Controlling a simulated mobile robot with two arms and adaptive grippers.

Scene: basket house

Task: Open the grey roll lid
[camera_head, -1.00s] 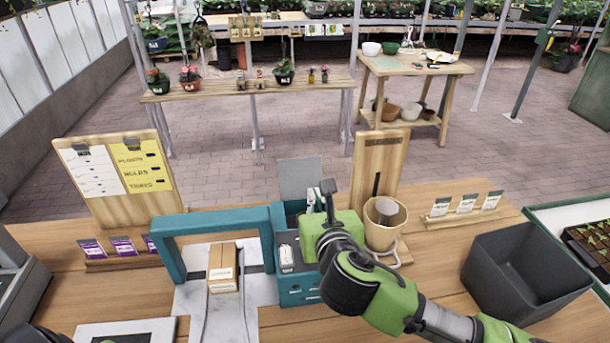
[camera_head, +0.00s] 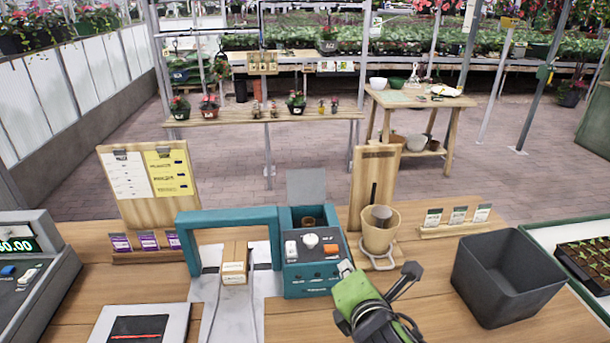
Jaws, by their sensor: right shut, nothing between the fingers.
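The grey lid (camera_head: 306,187) stands upright at the back of the teal printer box (camera_head: 318,285), so the box is open at the top. A small brown round thing (camera_head: 307,222) shows in the opening below the lid. My right gripper (camera_head: 410,271) is shut and empty. It is in front of and to the right of the box, below the wooden stand, apart from the lid. My left gripper is out of view.
A teal arch (camera_head: 228,215) stands left of the box, with a small carton (camera_head: 235,262) under it. A beige pot (camera_head: 380,231) on a wooden stand is right of the box. A dark bin (camera_head: 508,285) is further right, a register (camera_head: 38,262) far left.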

